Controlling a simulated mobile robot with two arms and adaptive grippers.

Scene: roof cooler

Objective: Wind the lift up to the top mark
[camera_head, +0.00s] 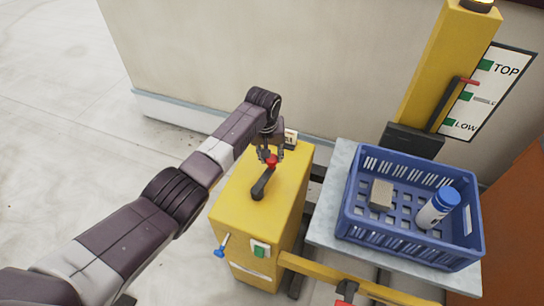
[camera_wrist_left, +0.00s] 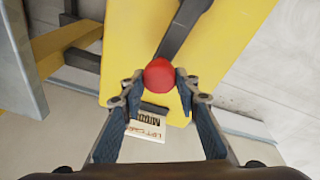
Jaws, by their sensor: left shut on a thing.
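The winch box (camera_head: 243,222) is yellow, with a black crank arm (camera_head: 262,184) on its top. The crank ends in a red knob (camera_head: 271,162). My left gripper (camera_head: 270,154) is shut on this knob. In the left wrist view the red knob (camera_wrist_left: 160,73) sits between the two fingertips, with the crank arm (camera_wrist_left: 184,28) running up and away. The yellow lift mast (camera_head: 440,70) stands at the right. Beside it is a white scale board (camera_head: 487,97) marked TOP and LOW. A red pointer (camera_head: 469,82) shows between the TOP mark and the middle mark.
A blue crate (camera_head: 365,228) stands on the grey lift platform (camera_head: 332,198). It holds a blue-capped bottle (camera_head: 436,208) and a small beige block (camera_head: 381,195). A blue-tipped lever (camera_head: 222,247) and green switch (camera_head: 259,251) are on the box front. A wall stands behind; floor at left is clear.

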